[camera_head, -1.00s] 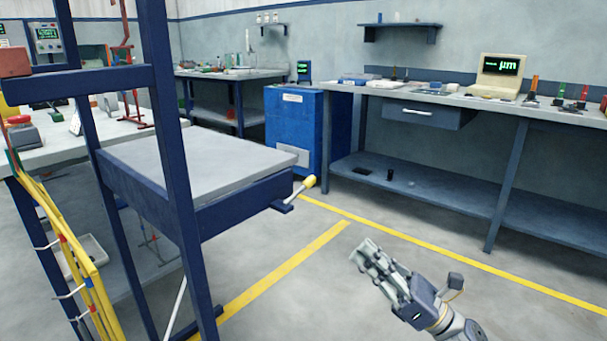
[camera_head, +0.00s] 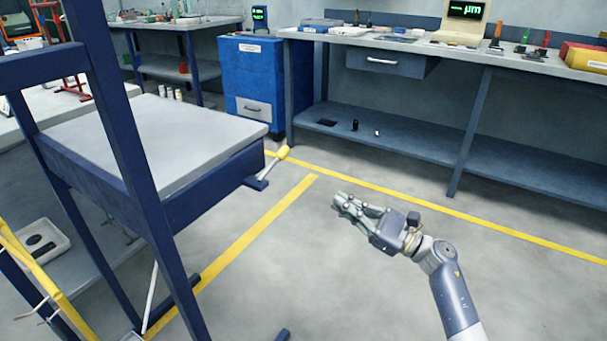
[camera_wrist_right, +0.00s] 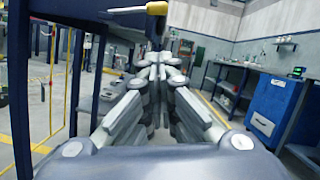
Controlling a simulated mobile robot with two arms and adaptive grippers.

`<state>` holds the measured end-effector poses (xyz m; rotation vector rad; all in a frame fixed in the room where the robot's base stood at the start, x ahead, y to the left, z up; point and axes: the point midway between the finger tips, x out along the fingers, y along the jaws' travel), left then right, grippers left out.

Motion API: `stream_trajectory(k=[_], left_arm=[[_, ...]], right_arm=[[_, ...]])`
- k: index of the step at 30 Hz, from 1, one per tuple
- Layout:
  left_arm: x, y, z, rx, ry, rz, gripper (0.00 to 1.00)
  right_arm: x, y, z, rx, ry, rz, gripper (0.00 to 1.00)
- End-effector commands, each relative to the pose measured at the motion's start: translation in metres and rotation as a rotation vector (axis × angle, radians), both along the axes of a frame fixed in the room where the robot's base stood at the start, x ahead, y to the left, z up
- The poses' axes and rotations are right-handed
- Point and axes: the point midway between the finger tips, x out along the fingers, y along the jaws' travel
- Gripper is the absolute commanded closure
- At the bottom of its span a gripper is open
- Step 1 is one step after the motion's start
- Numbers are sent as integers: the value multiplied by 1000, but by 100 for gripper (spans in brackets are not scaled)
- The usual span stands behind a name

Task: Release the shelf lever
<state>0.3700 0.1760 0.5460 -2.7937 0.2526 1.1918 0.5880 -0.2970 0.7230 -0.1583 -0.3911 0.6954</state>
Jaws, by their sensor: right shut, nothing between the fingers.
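The shelf lever (camera_head: 275,165) is a short rod with a yellow knob at the right front corner of the grey-topped shelf (camera_head: 187,140). The rod slants up to the right from a small blue bracket. In the right wrist view, the yellow knob (camera_wrist_right: 157,8) shows at the top edge, above the fingers. My right gripper (camera_head: 340,202) is shut and empty. It is to the right of the lever and lower in the picture, apart from it. It also fills the middle of the right wrist view (camera_wrist_right: 153,68). My left gripper is not in view.
The shelf's dark blue upright post (camera_head: 120,130) stands at the left. A blue cabinet (camera_head: 252,85) is behind the shelf. A long workbench (camera_head: 480,65) with a lower shelf runs along the back right. The floor around my right gripper is clear, with yellow lines (camera_head: 235,250).

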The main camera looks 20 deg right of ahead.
Motion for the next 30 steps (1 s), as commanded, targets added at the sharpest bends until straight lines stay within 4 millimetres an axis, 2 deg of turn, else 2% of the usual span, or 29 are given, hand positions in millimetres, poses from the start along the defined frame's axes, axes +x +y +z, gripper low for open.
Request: stream_trajectory(k=[5, 17, 24, 30], left_arm=[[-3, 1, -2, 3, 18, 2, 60], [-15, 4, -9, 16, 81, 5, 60], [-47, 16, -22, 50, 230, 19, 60], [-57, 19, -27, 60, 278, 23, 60]], right_arm=[[13, 12, 7, 4, -2, 2, 100], [72, 68, 33, 4, -2, 3, 100], [75, 79, 57, 1, -1, 2, 100], [77, 83, 64, 2, -1, 1, 100]])
